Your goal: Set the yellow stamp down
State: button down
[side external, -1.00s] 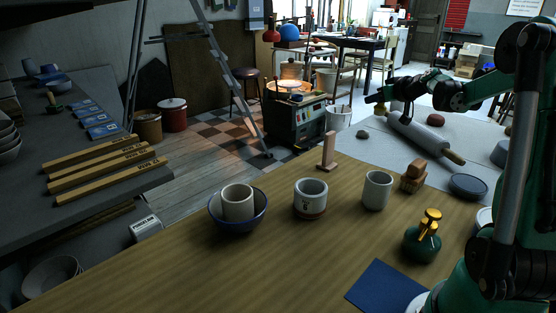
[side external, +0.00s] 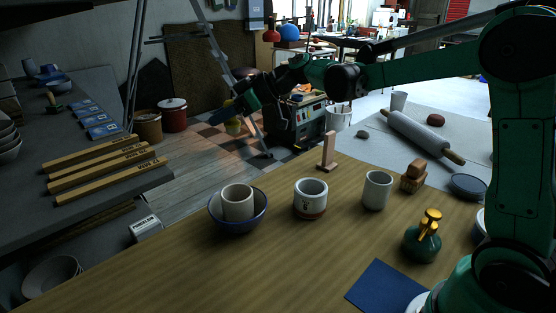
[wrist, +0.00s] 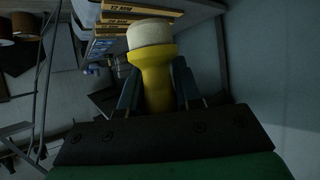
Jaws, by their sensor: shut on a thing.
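The yellow stamp (wrist: 156,80) is in my gripper (wrist: 157,88), with its pale, rounded end (wrist: 149,33) pointing away from the palm. The fingers close on its yellow body from both sides.
The wooden table (side external: 150,280) holds a blue bowl (side external: 237,222) with a cup inside, two other cups (side external: 310,197) (side external: 377,190), a wooden stand (side external: 328,152) and a green bottle (side external: 422,243). Wooden bars (side external: 105,180) lie on the grey left bench (side external: 120,205).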

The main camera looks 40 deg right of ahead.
jog(key=s+a+n+g+y, duration=0.2)
jog(key=s+a+n+g, duration=0.15)
jog(key=a, duration=0.75)
jog(key=n+g+y, duration=0.2)
jog(key=n+g, duration=0.2)
jog(key=n, duration=0.1)
send_over(159, 304)
notch_tip(159, 304, down, 16)
jog(key=shift+r, duration=0.25)
jog(key=shift+f, duration=2.05)
jog(key=c, duration=0.6)
grip_release()
jog(key=shift+f, duration=0.1)
